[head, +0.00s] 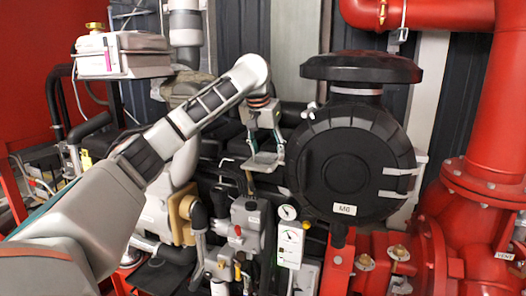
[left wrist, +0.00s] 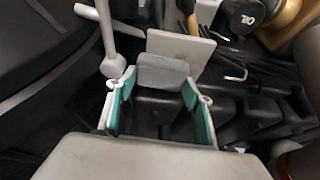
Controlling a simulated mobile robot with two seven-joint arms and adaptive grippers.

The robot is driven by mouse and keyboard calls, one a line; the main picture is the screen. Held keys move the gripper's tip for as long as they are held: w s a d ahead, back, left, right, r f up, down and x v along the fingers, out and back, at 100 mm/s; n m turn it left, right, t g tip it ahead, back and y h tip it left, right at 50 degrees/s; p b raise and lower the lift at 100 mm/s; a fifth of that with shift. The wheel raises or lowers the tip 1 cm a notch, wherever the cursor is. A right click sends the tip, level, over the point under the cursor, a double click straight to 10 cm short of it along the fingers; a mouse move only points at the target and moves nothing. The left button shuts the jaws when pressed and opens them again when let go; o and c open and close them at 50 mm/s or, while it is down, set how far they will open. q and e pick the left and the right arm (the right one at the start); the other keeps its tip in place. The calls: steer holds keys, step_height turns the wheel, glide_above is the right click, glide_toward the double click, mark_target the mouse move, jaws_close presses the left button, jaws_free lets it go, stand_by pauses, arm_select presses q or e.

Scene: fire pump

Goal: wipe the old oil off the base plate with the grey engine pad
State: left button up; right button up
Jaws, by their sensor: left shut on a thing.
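My left gripper (head: 265,146) hangs fingers-down in front of the engine, just left of the big round black housing in the head view. It is shut on the grey engine pad (head: 263,163), a flat light-grey piece at the fingertips. In the left wrist view the pad (left wrist: 180,45) sticks out beyond the teal-lined fingers of the left gripper (left wrist: 158,88). The pad is held in the air among engine parts; whether it touches any is unclear. I cannot make out the base plate or any old oil. My right gripper is not in view.
The round black housing (head: 345,165) marked M0 stands close right of the gripper. Below are a grey filter block (head: 247,225), gauges (head: 288,212) and hoses. Red pipes (head: 490,120) fill the right side. A white box (head: 122,55) is at upper left. Free room is tight.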

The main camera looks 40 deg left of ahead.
mark_target(251, 158)
arm_select(q)
steer(key=shift+w+d, duration=0.1)
steer(key=shift+d, duration=0.35)
steer(key=shift+s+a, duration=0.2)
steer(key=shift+a, duration=0.4)
steer(key=shift+s+a, duration=0.15)
steer(key=shift+a, duration=0.45)
steer(key=shift+s+a+f, duration=0.1)
steer(key=shift+s+a, duration=0.15)
steer(key=shift+a, duration=0.45)
steer(key=shift+s+a, duration=0.2)
steer(key=shift+a, duration=0.55)
steer(key=shift+s+a+f, duration=0.1)
steer(key=shift+s+a, duration=0.15)
steer(key=shift+a, duration=0.45)
step_height(251, 158, up, 2)
steer(key=shift+a+r, duration=0.1)
steer(key=shift+r, duration=2)
